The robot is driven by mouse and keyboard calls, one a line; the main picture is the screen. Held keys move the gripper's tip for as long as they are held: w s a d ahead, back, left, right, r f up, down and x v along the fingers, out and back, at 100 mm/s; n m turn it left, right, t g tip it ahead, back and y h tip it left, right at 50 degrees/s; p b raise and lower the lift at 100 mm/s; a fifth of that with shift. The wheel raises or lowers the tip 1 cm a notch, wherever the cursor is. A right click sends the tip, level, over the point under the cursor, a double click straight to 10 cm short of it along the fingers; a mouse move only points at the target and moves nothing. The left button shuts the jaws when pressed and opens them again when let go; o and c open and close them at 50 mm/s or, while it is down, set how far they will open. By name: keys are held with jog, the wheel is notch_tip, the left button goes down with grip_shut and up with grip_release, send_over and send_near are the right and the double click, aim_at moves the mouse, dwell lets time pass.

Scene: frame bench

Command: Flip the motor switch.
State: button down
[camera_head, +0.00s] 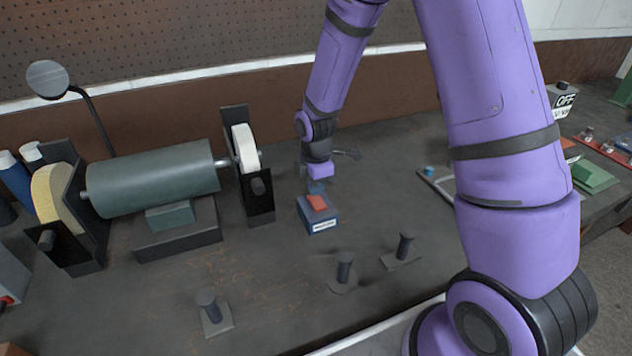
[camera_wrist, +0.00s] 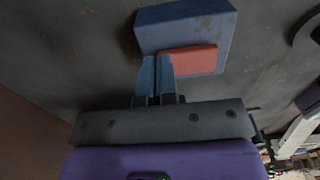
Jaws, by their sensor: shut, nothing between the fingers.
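The motor switch is a small blue box (camera_head: 318,222) with a red rocker (camera_head: 317,202) on top and a white label on its front. It sits on the bench just right of the grinder. In the wrist view the blue box (camera_wrist: 207,28) and red rocker (camera_wrist: 195,60) lie just beyond my fingertips. My gripper (camera_head: 316,187) is above the far side of the switch. In the wrist view its blue fingers (camera_wrist: 156,72) are closed together and empty, their tips at the left end of the rocker. I cannot tell whether they touch it.
The grinder motor (camera_head: 155,180) with its two wheels stands to the left. Short dark pegs on plates (camera_head: 344,268) stand in front of the switch. My arm crosses the right side. The bench between the switch and the pegs is clear.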

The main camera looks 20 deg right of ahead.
jog(key=shift+w+f+g, duration=0.1)
jog(key=shift+f+g, duration=0.15)
jog(key=shift+g, duration=0.05)
jog(key=shift+r, duration=0.15)
jog(key=shift+r, duration=0.7)
jog(key=shift+r, duration=0.1)
jog(key=shift+a+r, duration=0.1)
jog(key=shift+r, duration=0.15)
notch_tip(320, 180, up, 13)
jog(key=w, duration=0.2)
jog(key=shift+w, duration=0.2)
jog(key=shift+s, duration=0.15)
dwell(0.4)
